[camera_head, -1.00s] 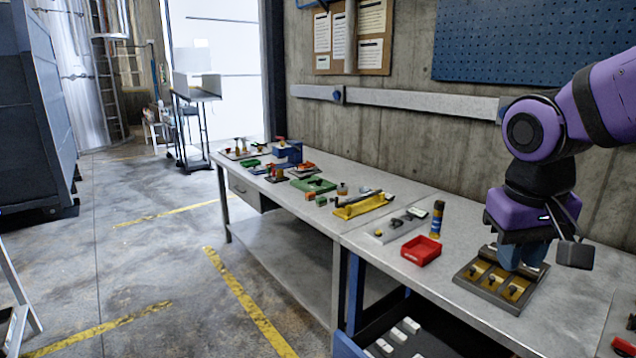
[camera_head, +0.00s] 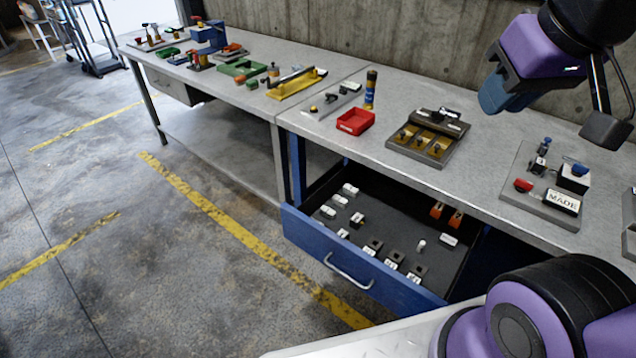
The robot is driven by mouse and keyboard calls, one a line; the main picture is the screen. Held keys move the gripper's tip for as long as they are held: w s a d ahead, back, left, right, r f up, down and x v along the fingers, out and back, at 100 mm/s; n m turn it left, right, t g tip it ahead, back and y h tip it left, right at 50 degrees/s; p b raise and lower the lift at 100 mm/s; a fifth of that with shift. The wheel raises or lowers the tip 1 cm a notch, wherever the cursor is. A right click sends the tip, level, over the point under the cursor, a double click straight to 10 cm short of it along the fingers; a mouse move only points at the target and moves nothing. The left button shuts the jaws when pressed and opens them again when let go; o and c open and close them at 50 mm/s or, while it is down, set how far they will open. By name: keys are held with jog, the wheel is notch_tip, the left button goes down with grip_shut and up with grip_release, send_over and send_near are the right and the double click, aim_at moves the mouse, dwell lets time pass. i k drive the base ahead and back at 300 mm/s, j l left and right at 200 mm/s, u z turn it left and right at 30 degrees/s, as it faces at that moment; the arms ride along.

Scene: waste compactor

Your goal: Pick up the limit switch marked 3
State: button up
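An open blue drawer (camera_head: 315,247) under the near bench holds several small parts. A row of small dark blocks with white labels, among them one dark block (camera_head: 394,258), stands near the drawer's front edge. These look like switches, but the markings are too small to read, so I cannot tell which is marked 3. My gripper (camera_head: 545,112) is at the upper right, above the bench and apart from the drawer. Nothing is clearly seen held in it; its finger opening is not clear from this side.
The drawer also holds white pieces (camera_head: 340,200) at left and orange parts (camera_head: 437,211) at the back. On the bench are a red bin (camera_head: 355,121), a fixture with brass-coloured pockets (camera_head: 411,142) and a board labelled MADE (camera_head: 540,209). Floor left of the drawer is clear.

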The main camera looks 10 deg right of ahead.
aim_at(539, 164)
jog(key=z, duration=1.4)
jog(key=i+l+u, duration=0.1)
jog(key=l+u, duration=0.3)
jog(key=l, duration=0.55)
jog(key=l+u, duration=0.4)
jog(key=l, duration=0.55)
